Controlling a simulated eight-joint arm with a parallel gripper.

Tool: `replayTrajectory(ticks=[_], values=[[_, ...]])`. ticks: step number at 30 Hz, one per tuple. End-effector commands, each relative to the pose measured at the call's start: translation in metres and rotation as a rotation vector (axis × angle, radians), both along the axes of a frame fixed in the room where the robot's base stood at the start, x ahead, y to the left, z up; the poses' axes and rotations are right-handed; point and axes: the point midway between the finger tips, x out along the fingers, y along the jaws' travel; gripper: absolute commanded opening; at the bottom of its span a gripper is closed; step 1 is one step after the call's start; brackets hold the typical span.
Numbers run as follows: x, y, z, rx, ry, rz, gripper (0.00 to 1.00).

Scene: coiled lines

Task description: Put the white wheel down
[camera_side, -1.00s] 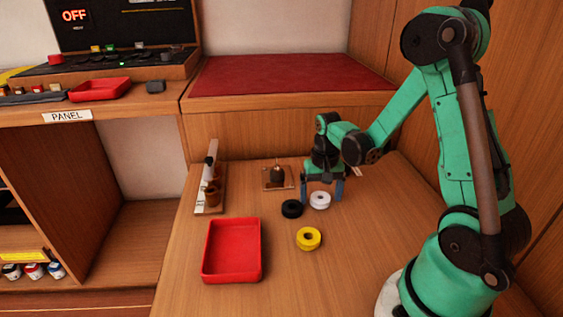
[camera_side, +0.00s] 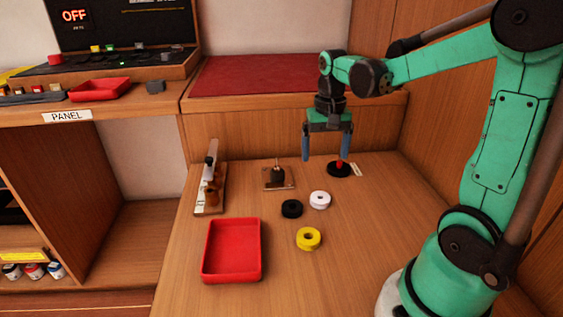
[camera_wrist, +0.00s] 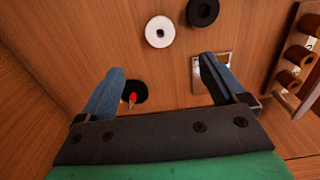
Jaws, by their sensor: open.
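The white wheel (camera_side: 320,200) lies flat on the wooden table, just right of a black wheel (camera_side: 292,208). In the wrist view the white wheel (camera_wrist: 159,32) is beyond the fingertips, near the top, with nothing touching it. My gripper (camera_side: 328,158) is open and empty, with its blue fingers pointing down well above the table. The gap between the fingers also shows in the wrist view (camera_wrist: 160,72).
A yellow wheel (camera_side: 309,238) and a red tray (camera_side: 262,250) lie nearer the front. A black disc with a red peg (camera_side: 339,168) sits near the fingers. A small plate with a post (camera_side: 279,179) and a rack of brown rolls (camera_side: 211,190) stand left.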

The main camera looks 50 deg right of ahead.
Motion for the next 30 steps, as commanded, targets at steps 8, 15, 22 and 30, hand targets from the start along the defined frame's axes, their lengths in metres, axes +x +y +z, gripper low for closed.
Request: replayTrajectory(ticks=[8, 15, 22, 30], values=[[0.001, 0.019, 0.017, -0.030, -0.059, 0.089, 0.90], [-0.001, 0.090, 0.025, -0.152, -0.338, 0.465, 0.90], [-0.009, 0.134, 0.024, -0.228, -0.550, 0.715, 0.90], [-0.010, 0.141, 0.023, -0.243, -0.592, 0.757, 0.90]])
